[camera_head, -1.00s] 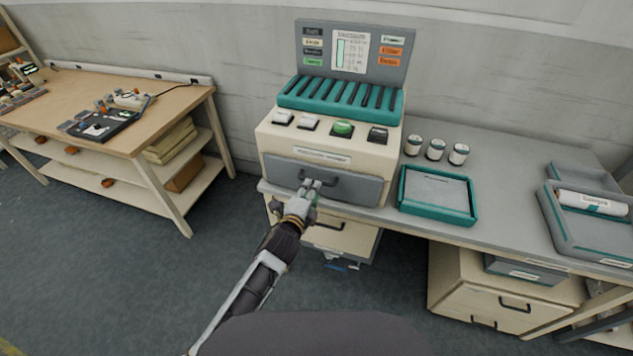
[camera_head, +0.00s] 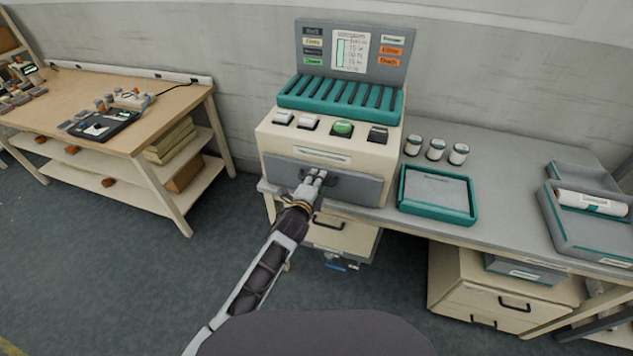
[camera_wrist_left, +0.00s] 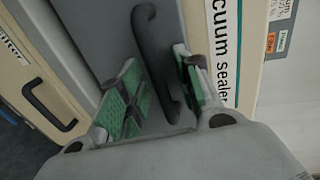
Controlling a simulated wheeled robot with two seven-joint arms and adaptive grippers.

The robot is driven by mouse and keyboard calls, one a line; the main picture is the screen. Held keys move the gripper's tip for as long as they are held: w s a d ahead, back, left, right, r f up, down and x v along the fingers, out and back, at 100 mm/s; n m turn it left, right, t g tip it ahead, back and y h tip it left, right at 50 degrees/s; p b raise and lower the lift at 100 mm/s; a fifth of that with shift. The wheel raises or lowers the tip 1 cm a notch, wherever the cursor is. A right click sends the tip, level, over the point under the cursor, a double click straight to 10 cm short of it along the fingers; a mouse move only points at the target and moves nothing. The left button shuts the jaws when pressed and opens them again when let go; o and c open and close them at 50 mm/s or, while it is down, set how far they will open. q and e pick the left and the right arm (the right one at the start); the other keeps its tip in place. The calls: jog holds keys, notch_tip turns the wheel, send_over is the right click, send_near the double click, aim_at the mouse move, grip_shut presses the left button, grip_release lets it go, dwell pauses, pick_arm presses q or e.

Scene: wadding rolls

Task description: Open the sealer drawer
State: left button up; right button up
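The vacuum sealer (camera_head: 325,138) stands on the grey bench, cream with a teal ribbed top. Its grey drawer front (camera_head: 358,189) looks closed. My left gripper (camera_head: 317,176) is at the drawer's dark handle. In the left wrist view the handle (camera_wrist_left: 158,62) runs between the two green finger pads of the gripper (camera_wrist_left: 160,90). The fingers are apart, with visible space on the left side of the handle; the right pad is close to it, and I cannot tell if they touch. The handle is largely hidden by the gripper in the head view. My right gripper does not show.
A teal-rimmed tray (camera_head: 438,221) sits right of the sealer, with several white jars (camera_head: 436,149) behind it. A grey bin (camera_head: 590,238) holds a white roll (camera_head: 592,203). A cream drawer unit (camera_head: 345,238) is under the bench. A wooden table (camera_head: 150,110) stands left.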

pick_arm(q)
grip_shut()
jog(key=shift+s+f, duration=0.1)
dwell(0.4)
